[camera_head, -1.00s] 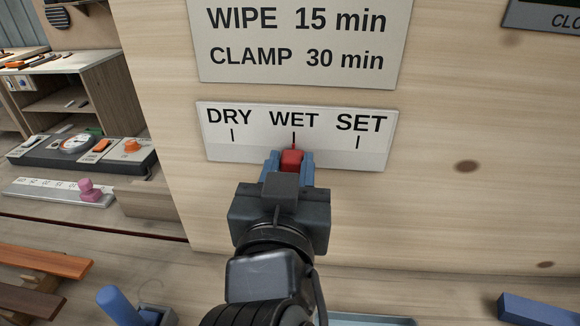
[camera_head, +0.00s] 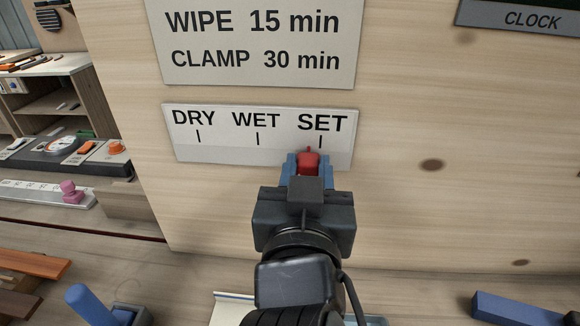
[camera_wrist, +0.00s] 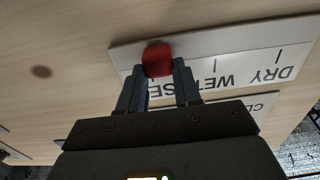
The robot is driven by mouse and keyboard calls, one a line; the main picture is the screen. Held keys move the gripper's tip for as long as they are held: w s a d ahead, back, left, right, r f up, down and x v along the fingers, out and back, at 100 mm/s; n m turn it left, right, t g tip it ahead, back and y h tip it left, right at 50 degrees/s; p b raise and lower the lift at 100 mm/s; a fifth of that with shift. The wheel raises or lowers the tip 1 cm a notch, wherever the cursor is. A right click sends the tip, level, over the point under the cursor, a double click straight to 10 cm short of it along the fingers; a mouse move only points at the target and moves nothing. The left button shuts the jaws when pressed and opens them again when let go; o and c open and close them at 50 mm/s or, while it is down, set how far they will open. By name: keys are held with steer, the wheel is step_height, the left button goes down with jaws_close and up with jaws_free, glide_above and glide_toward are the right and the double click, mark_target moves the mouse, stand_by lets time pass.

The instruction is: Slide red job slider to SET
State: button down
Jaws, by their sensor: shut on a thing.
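The white scale plate (camera_head: 230,150) on the wooden panel carries the marks DRY, WET and SET. The red job slider (camera_head: 307,160) is at the plate's lower edge, under the word SET. Its pointer is a little left of the SET tick and well right of the WET tick. My gripper (camera_head: 307,168) is shut on the slider, one blue finger on each side. In the wrist view the red slider (camera_wrist: 157,60) sits between the two fingers, and the plate (camera_wrist: 240,41) appears upside down. The fingers hide part of the SET lettering there.
A sign reading WIPE and CLAMP (camera_head: 258,45) is above the plate, and a CLOCK sign (camera_head: 525,18) is at upper right. A blue block (camera_head: 515,308) lies at lower right. A bench with a dial and a pink knob (camera_head: 70,190) stands left. The panel right of the plate is clear.

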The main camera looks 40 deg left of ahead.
steer(key=shift+w+d, duration=0.5)
steer(key=shift+d, duration=0.3)
steer(key=c, duration=0.8)
jaws_free()
steer(key=shift+o, duration=0.2)
steer(key=b+v, duration=0.1)
steer(key=v, duration=0.6)
steer(key=shift+s+d, duration=0.25)
steer(key=shift+s, duration=0.1)
